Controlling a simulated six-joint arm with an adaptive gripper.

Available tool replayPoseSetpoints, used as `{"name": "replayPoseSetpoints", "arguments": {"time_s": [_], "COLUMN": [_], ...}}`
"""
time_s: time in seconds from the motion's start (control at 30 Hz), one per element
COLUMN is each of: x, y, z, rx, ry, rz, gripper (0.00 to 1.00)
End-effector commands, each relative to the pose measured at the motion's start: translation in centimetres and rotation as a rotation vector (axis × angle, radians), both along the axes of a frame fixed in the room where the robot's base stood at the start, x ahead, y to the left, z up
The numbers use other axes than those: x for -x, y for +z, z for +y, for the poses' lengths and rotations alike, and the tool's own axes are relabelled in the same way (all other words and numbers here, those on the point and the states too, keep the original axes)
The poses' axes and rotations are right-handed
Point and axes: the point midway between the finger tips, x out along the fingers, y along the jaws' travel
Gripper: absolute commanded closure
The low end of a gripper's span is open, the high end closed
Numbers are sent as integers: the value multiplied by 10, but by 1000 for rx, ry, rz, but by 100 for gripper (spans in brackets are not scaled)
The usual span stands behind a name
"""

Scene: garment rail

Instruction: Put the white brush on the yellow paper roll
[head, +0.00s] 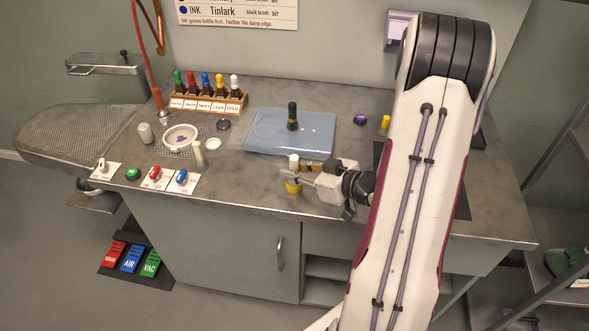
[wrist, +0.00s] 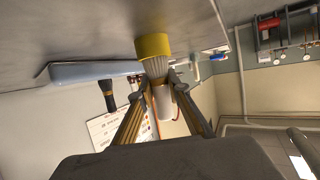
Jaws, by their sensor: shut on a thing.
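The white brush (head: 294,161) is upright in my gripper (head: 300,175), over the front middle of the bench. In the wrist view its white handle (wrist: 164,104) is between my two fingers and its pale bristles (wrist: 156,68) point towards the bench. In the wrist view the bristle end meets the rim of the yellow roll (wrist: 153,44). I cannot tell whether the bristles rest on it or are slightly apart from it.
Behind the gripper lies a blue pad (head: 265,133) with a black brush (head: 292,117) standing on it. A bottle rack (head: 207,104) is at the back left. A white bowl (head: 180,138) and switch cards (head: 181,181) are left. Purple (head: 360,119) and yellow (head: 385,122) pieces are right.

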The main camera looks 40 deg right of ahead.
Motion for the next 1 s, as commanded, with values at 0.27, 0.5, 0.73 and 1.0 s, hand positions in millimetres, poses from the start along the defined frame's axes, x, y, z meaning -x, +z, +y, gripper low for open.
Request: {"name": "replayPoseSetpoints", "arguments": {"time_s": [0.27,0.5,0.73,1.0], "x": [0,0,6,29], "y": [0,1,5,15], "z": [0,0,-3,-9], "rx": [0,0,0,0], "ry": [0,0,-2,-3], "rz": [0,0,0,0], "gripper": [66,66,66,66]}}
